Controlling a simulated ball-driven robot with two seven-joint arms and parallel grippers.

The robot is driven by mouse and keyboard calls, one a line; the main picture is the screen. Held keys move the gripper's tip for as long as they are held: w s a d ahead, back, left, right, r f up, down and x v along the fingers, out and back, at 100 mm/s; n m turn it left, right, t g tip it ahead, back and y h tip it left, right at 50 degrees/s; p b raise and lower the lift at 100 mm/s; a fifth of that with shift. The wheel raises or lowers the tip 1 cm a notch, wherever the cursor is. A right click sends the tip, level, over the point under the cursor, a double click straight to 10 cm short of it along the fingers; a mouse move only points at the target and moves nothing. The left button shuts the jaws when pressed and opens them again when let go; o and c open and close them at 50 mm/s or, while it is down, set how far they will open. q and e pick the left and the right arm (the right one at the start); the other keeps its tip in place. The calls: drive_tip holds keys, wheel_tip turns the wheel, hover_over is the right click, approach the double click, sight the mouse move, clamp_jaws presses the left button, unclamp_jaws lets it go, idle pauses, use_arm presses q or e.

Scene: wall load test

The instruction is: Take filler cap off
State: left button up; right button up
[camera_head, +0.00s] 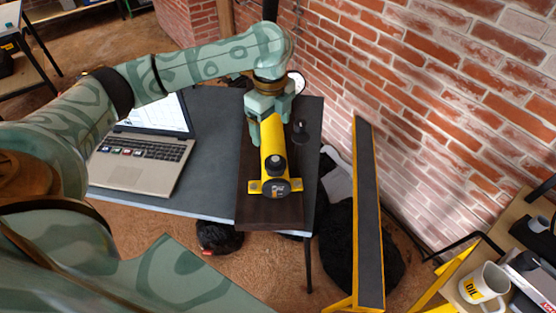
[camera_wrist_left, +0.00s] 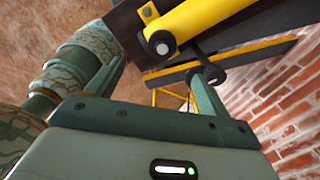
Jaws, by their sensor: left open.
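A yellow cylinder (camera_head: 270,133) with dark end faces lies on a dark brown board (camera_head: 268,213). A black knob-like cap (camera_head: 276,163) stands on its near end; it also shows in the wrist view (camera_wrist_left: 160,42). A second dark knob on a stem (camera_head: 299,130) sticks out right of the cylinder. I cannot tell for certain which is the filler cap. My left gripper (camera_head: 268,117) is above the cylinder's far part, behind the near cap. Its fingers are apart with nothing gripped, as the wrist view (camera_wrist_left: 160,80) shows. My right gripper is not in view.
The board lies on a grey table (camera_head: 215,190). An open laptop (camera_head: 145,160) stands left of it. A brick wall (camera_head: 450,110) rises on the right. A yellow-edged dark beam (camera_head: 368,220) stands right of the table. A white mug (camera_head: 484,284) is at lower right.

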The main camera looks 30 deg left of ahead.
use_arm(q)
drive_tip(key=b, duration=0.2)
hover_over(275, 158)
wheel_tip(275, 158, down, 5)
drive_tip(key=shift+s+a+f, duration=0.1)
drive_tip(key=shift+s+f, duration=0.05)
drive_tip(key=shift+f, duration=0.05)
drive_tip(key=shift+w+f, duration=0.35)
drive_tip(key=shift+f, duration=0.45)
drive_tip(key=shift+s+f+b, duration=0.1)
drive_tip(key=shift+f+b, duration=0.2)
drive_tip(key=shift+f, duration=0.05)
drive_tip(key=shift+s+f, duration=0.15)
drive_tip(key=shift+f, duration=0.15)
wheel_tip(275, 158, down, 5)
drive_tip(key=b, duration=0.3)
drive_tip(key=shift+r, duration=0.3)
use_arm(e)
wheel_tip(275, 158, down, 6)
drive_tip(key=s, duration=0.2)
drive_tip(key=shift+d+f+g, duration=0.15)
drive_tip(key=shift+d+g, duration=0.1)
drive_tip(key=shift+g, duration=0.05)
use_arm(q)
drive_tip(key=c, duration=1.1)
